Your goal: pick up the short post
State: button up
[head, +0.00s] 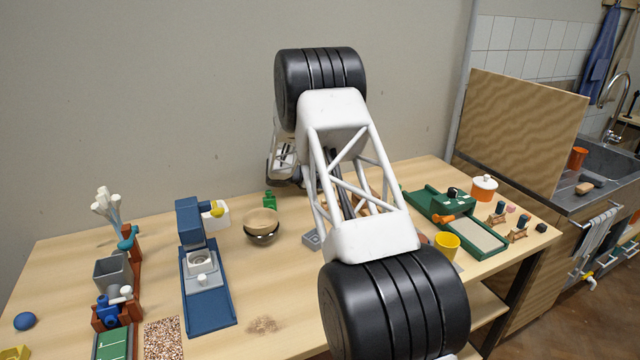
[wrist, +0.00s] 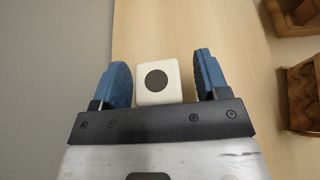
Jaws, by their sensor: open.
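In the wrist view, a pale block (wrist: 157,84) with rounded corners and a dark round spot on its face sits between the two blue fingers. It looks to be the short post seen end-on, but I cannot be sure. My gripper (wrist: 163,76) is open, with a visible gap between each finger and the block. The black gripper bar hides the block's lower edge, and its height above the table cannot be judged. In the head view my own arm covers much of the middle, and I cannot make out the fingers or the block there.
Brown wooden pieces (wrist: 302,95) lie at the right of the wrist view, with bare table between. A green tray (head: 474,238) and yellow cup (head: 447,245) stand right.

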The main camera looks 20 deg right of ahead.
jog(key=c, duration=1)
jog(key=shift+c, duration=0.2)
jog(key=shift+r, duration=0.1)
jog(key=shift+r, duration=4.95)
